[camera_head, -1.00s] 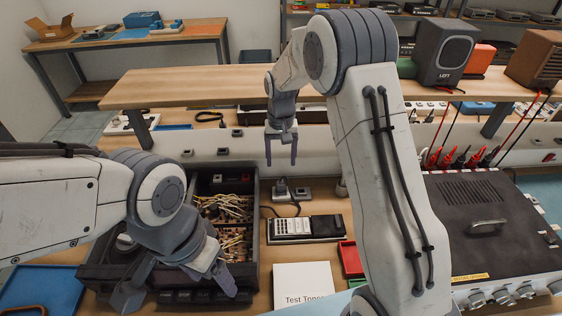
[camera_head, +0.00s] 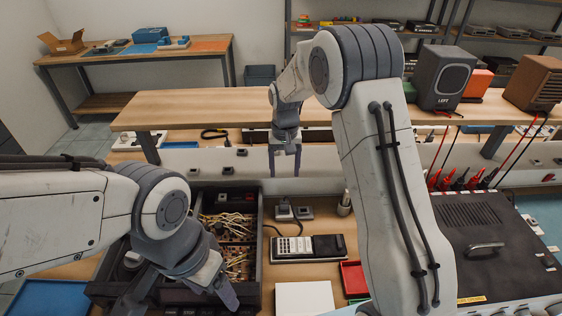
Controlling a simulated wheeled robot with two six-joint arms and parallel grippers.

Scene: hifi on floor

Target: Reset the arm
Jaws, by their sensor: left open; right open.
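My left gripper (camera_head: 180,300) hangs low at the left, over the front of an open black hifi unit (camera_head: 262,250) with wires and boards inside. Its jaws are open, and the near finger is partly cut off by the bottom edge and the arm. My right gripper (camera_head: 284,160) hangs pointing down in front of the raised wooden shelf, above the bench. Its two fingers are apart with nothing between them. My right arm crosses the middle of the view in front of the bench.
A multimeter (camera_head: 293,247), a white booklet (camera_head: 305,298) and a red tray (camera_head: 353,277) lie on the bench. A dark amplifier box (camera_head: 490,235) stands at the right. Speakers (camera_head: 443,77) stand on the raised shelf (camera_head: 200,105). A blue tray (camera_head: 45,298) is at lower left.

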